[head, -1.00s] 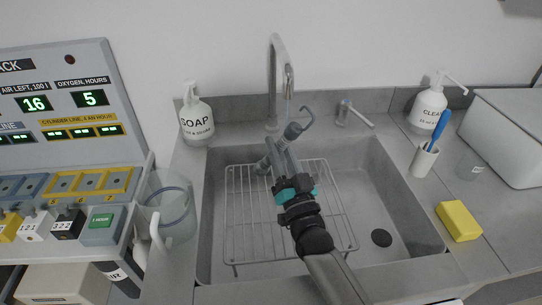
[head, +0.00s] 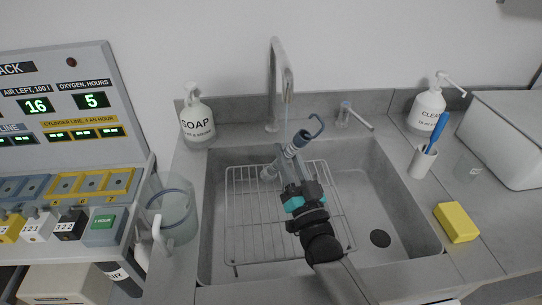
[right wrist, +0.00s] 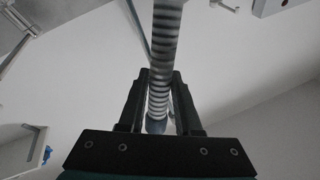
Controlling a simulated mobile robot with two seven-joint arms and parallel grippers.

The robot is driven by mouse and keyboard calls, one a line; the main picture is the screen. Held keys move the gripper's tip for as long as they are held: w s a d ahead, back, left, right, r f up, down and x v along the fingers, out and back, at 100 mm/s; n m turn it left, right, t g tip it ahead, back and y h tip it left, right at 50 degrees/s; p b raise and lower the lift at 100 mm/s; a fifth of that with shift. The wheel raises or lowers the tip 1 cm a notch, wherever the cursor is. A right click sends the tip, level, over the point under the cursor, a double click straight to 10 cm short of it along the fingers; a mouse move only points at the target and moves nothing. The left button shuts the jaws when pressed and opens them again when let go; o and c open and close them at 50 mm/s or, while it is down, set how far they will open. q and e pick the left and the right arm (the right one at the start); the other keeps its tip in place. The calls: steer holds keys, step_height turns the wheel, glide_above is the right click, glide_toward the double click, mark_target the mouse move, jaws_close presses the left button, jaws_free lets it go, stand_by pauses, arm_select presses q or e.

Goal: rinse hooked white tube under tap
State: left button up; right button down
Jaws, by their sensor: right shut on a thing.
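The hooked tube (head: 299,142) is held over the sink (head: 375,190). It looks pale grey, with a blue-grey hook at its upper right end, and its other end points to the lower left. In the right wrist view the tube (right wrist: 163,60) is ribbed and runs between both fingers. My right gripper (head: 290,172) is shut on it. The tap (head: 277,75) arches above, and a thin stream appears to fall from its spout beside or onto the tube; exact contact is unclear. The tap lever (head: 357,115) is at the right. My left gripper is not in view.
A wire rack (head: 245,230) lies in the sink. A soap bottle (head: 197,122), a clear beaker (head: 178,222) and a white hooked piece (head: 158,232) are at left. A cleaner bottle (head: 428,108), brush cup (head: 422,162) and yellow sponge (head: 456,222) are at right.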

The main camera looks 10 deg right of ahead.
mark_target(291, 154)
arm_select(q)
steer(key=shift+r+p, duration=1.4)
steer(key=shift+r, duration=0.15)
arm_select(e)
steer(key=shift+s+d, duration=0.2)
steer(key=shift+s, duration=0.8)
steer(key=shift+s+d, duration=0.2)
steer(key=shift+s, duration=0.85)
steer(key=shift+s+d, duration=0.2)
steer(key=shift+s, duration=0.8)
arm_select(q)
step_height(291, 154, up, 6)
steer(key=p, duration=0.5)
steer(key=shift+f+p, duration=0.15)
steer(key=shift+p, duration=0.2)
arm_select(e)
steer(key=s+d+r, duration=0.1)
steer(key=s+r, duration=0.3)
steer(key=shift+s, duration=0.4)
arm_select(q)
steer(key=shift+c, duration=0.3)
